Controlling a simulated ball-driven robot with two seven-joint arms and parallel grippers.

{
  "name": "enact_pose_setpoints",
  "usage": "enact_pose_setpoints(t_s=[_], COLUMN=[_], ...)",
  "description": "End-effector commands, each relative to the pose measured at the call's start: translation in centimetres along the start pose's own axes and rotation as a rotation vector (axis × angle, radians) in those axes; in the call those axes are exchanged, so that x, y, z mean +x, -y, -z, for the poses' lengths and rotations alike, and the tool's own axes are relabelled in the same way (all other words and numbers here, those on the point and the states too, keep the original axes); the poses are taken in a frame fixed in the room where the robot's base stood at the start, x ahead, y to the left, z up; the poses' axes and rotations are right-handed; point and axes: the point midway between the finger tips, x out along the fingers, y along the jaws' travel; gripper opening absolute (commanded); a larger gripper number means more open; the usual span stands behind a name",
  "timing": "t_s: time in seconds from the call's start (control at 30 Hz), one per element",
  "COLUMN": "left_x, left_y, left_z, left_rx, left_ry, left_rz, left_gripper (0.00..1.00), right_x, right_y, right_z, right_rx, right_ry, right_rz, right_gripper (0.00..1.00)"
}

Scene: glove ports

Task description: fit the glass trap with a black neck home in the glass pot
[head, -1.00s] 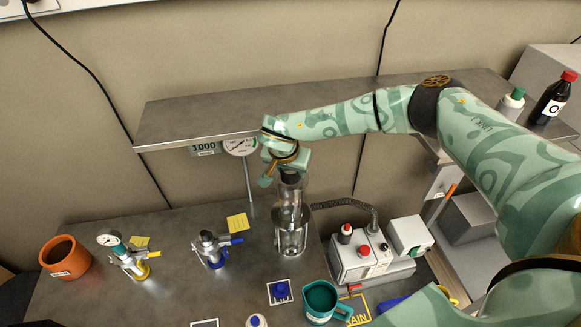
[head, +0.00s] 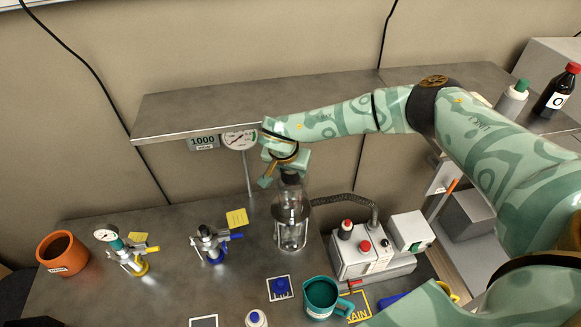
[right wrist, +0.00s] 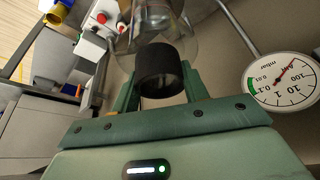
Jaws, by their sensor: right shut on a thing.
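The glass trap (head: 291,197) is a clear vessel with a black neck (head: 290,177). It stands upright above and partly in the glass pot (head: 291,233), a clear jar on the bench. I cannot tell how deep the trap sits in the pot. My right gripper (head: 287,165) is shut on the trap's black neck from above. In the right wrist view the black neck (right wrist: 160,72) lies between the green fingers, with clear glass beyond it. My left gripper is not in view.
A grey pump unit (head: 367,255) with a hose stands right of the pot. A round gauge (head: 240,140) stands behind, under the shelf edge (head: 200,138). Valve fittings (head: 210,243) stand to the left and a teal jug (head: 321,297) in front.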

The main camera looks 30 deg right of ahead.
Motion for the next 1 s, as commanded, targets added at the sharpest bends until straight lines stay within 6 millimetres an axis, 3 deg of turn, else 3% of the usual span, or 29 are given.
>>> enact_pose_setpoints(t_s=[1.0], left_x=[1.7], left_y=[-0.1], left_z=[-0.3], left_rx=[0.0], left_ry=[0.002], left_rz=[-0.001], left_gripper=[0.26], right_x=[2.4], right_y=[0.1], right_z=[-1.0], right_rx=[0.001], right_ry=[-0.001], right_rz=[0.001], right_gripper=[0.0])
